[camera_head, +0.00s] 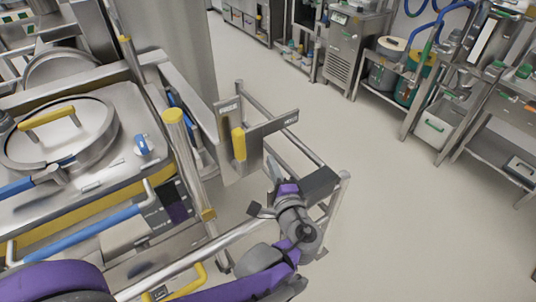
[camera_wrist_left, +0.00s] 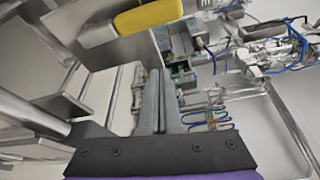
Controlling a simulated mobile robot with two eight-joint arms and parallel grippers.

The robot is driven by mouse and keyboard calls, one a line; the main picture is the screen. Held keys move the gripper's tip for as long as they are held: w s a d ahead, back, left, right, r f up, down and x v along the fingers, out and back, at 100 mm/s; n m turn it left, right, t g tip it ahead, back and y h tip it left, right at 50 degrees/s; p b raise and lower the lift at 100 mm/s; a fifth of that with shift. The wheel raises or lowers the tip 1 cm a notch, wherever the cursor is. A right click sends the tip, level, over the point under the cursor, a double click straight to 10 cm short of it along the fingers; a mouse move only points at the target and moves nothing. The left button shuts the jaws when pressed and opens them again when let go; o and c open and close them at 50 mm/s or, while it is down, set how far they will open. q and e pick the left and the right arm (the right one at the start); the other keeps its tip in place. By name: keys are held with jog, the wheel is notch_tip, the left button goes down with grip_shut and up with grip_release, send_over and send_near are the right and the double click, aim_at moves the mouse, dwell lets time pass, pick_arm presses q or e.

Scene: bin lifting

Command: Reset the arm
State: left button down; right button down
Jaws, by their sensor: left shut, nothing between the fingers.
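My left gripper (camera_head: 273,165) reaches in on its purple arm from the lower left in the head view. It is near a steel frame with a yellow-handled panel. In the left wrist view its two grey fingers (camera_wrist_left: 160,92) lie side by side, shut and empty. The yellow handle (camera_head: 238,145) is just left of the fingers in the head view, and a yellow handle also shows at the top of the left wrist view (camera_wrist_left: 146,18). The fingers look apart from it. My right gripper is not in view.
A steel machine with a round lid (camera_head: 62,140) and yellow and blue handles fills the left. Steel rails (camera_head: 285,140) surround the gripper closely. Open pale floor (camera_head: 400,220) lies to the right. Shelves and bins (camera_head: 430,130) line the far right.

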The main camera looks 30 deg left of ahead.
pick_arm(q)
jog(key=shift+s+d, duration=0.15)
jog(key=shift+s, duration=0.05)
dwell(0.5)
jog(key=s+f+n+g+h, duration=0.5)
jog(key=s+f+h, duration=0.1)
jog(key=s+f, duration=0.25)
jog(key=s+d+f+n+h, duration=0.3)
jog(key=s+d+n+h, duration=0.2)
jog(key=d+h, duration=0.2)
jog(key=shift+s+d+f+g+p, duration=0.2)
jog(key=shift+d+g+p, duration=0.2)
jog(key=shift+d, duration=0.7)
